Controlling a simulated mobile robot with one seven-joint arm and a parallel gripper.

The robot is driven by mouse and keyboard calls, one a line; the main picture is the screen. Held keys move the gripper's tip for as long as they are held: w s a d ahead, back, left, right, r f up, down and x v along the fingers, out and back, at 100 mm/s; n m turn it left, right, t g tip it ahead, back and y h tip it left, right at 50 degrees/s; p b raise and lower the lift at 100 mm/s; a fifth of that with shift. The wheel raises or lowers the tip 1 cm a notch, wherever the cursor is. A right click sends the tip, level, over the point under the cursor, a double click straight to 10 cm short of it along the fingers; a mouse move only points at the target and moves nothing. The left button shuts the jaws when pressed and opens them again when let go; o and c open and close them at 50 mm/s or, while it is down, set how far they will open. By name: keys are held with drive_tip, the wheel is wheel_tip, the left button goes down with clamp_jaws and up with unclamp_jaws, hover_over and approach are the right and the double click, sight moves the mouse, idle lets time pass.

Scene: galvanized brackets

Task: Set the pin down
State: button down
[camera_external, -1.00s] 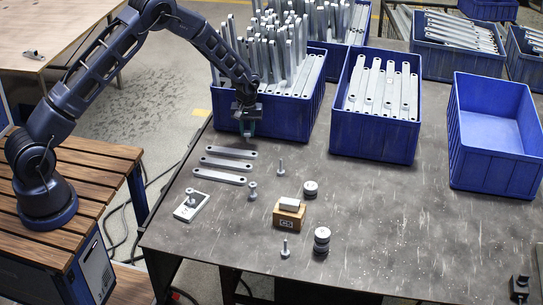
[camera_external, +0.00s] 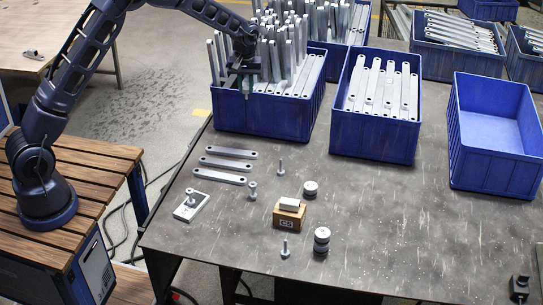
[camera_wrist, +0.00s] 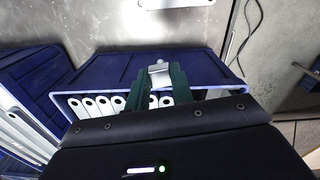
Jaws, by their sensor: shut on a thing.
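My gripper (camera_external: 246,86) is raised over the front left blue bin (camera_external: 262,122), near its front left part. Its dark green fingers also show in the wrist view (camera_wrist: 158,86). They are shut on a small silvery metal piece, the pin (camera_wrist: 160,73), of which only a short part shows. In the outside view the held pin cannot be made out. Other pins stand upright on the table: one (camera_external: 281,167) behind, one (camera_external: 253,191) mid-left, one (camera_external: 285,248) at the front. Another pin (camera_external: 191,196) is at a light metal plate (camera_external: 187,211).
Three flat brackets (camera_external: 225,164) lie in front of the bin. A wooden block (camera_external: 289,217) with a light piece on top and dark round parts (camera_external: 310,188) (camera_external: 321,239) stand nearby. A bracket-filled bin (camera_external: 374,144) and an empty bin (camera_external: 497,168) are to the right.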

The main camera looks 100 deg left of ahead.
drive_tip(key=w+d+m, duration=0.1)
drive_tip(key=w+d, duration=0.5)
drive_tip(key=w, duration=0.5)
drive_tip(key=w+d, duration=0.6)
drive_tip(key=w, duration=0.5)
drive_tip(key=w+d+m, duration=0.1)
drive_tip(key=w+d, duration=1.5)
drive_tip(key=d, duration=0.2)
wheel_tip(320, 180, down, 20)
drive_tip(key=shift+r, duration=0.25)
drive_tip(key=shift+f, duration=0.15)
drive_tip(key=c, duration=1.2)
unclamp_jaws()
